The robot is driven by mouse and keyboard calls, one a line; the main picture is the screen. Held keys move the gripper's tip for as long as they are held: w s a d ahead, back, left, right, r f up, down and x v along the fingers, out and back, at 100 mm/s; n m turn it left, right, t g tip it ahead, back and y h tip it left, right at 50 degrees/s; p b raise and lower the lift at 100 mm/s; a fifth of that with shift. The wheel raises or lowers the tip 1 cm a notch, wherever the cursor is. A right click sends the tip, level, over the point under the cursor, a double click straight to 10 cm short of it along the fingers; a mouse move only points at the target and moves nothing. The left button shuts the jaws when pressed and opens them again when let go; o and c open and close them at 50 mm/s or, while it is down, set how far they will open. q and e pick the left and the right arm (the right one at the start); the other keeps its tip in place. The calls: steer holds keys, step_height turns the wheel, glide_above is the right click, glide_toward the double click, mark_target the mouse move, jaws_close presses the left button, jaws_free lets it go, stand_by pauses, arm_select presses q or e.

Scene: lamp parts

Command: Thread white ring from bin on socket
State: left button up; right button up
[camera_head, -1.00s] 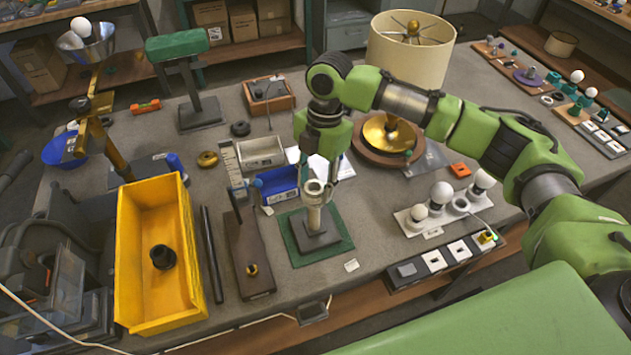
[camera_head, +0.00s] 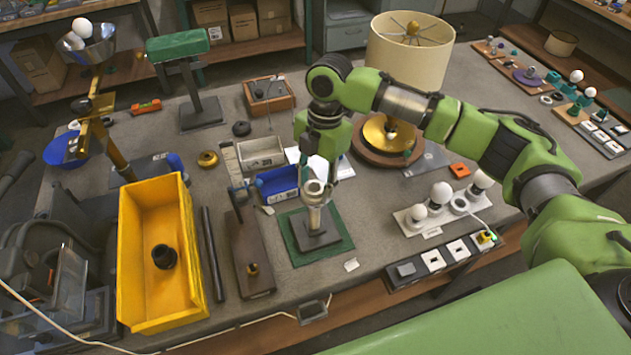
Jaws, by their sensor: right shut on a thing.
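A pale socket (camera_head: 314,216) stands upright on a dark square base on a green mat (camera_head: 293,232). A white ring (camera_head: 314,187) is at the socket's top, between the fingers of my right gripper (camera_head: 324,185). My right gripper points down and is shut on the ring. From this angle I cannot tell whether the ring is around the socket or just above it. The yellow bin (camera_head: 128,235) on the left holds a black round part (camera_head: 164,256) and no white ring that I can see. My left gripper is out of view.
Blue (camera_head: 278,184) and grey (camera_head: 262,153) small bins stand behind the mat. A brown board (camera_head: 249,262) and a dark rod (camera_head: 212,252) lie between the mat and the yellow bin. A white bulb-holder strip (camera_head: 432,222) is right of the mat. A lampshade (camera_head: 410,58) stands behind.

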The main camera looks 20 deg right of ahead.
steer(key=shift+s+f, duration=0.15)
steer(key=shift+f, duration=0.1)
stand_by(0.3)
steer(key=shift+s+m+p, duration=0.15)
steer(key=shift+m+p, duration=0.65)
steer(key=shift+p, duration=0.4)
steer(key=shift+s+m+t+p, duration=0.1)
steer(key=shift+m+t+p, duration=0.2)
steer(key=shift+m+p, duration=1.7)
steer(key=shift+f+m+p, duration=0.1)
steer(key=shift+m+p, duration=0.4)
steer(key=shift+p, duration=0.15)
steer(key=m, duration=0.4)
steer(key=shift+s+f+t, duration=0.1)
steer(key=shift+s+t, duration=0.05)
steer(key=shift+t, duration=0.25)
steer(key=m, duration=0.3)
